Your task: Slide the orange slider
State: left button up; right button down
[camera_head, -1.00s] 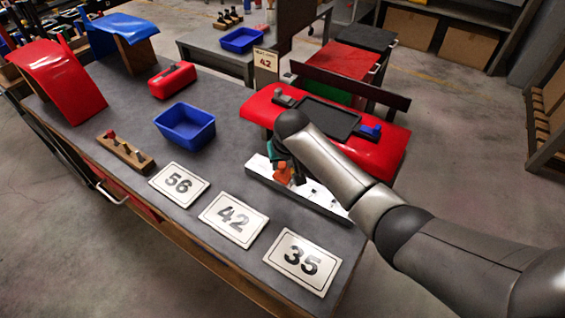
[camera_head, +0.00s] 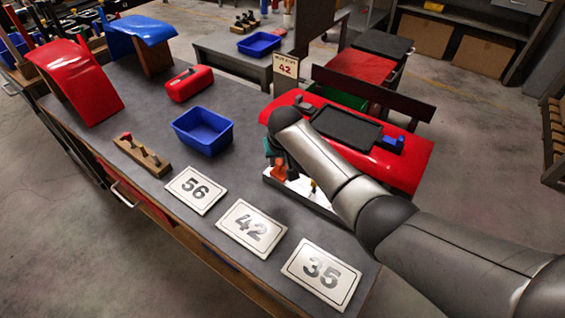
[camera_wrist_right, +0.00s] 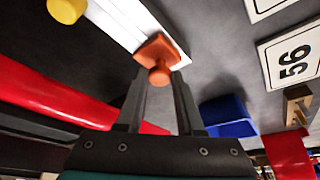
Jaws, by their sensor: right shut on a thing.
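The orange slider (camera_head: 279,171) sits near the left end of the white panel (camera_head: 322,199) on the grey bench. In the right wrist view the orange slider (camera_wrist_right: 156,47) is a flat block with a round knob, on the white strip (camera_wrist_right: 118,22). My right gripper (camera_wrist_right: 159,76) has one finger on each side of the knob and is shut on it. In the head view my right gripper (camera_head: 274,157) points down at the slider, partly hidden by my arm. My left gripper is not in view.
A yellow knob (camera_wrist_right: 67,10) is farther along the panel. Number cards 56 (camera_head: 196,190), 42 (camera_head: 250,227) and 35 (camera_head: 321,274) lie in front. A blue bin (camera_head: 203,131) and a wooden block with pegs (camera_head: 141,155) stand to the left. A red body panel (camera_head: 405,167) is behind.

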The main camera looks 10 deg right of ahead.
jog(key=shift+w+a, duration=0.1)
jog(key=shift+a, duration=0.05)
jog(key=c, duration=1)
grip_release()
jog(key=shift+o, duration=0.9)
jog(key=shift+w, duration=0.1)
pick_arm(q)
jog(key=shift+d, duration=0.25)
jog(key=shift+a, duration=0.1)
pick_arm(e)
jog(key=shift+s+r+p, duration=0.25)
jog(key=shift+r+p, duration=0.1)
jog(key=shift+r, duration=0.2)
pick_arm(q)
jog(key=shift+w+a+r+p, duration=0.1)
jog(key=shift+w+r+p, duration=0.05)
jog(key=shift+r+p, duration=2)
pick_arm(e)
jog(key=v, duration=1.4)
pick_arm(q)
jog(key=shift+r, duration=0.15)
pick_arm(e)
jog(key=shift+s, duration=0.15)
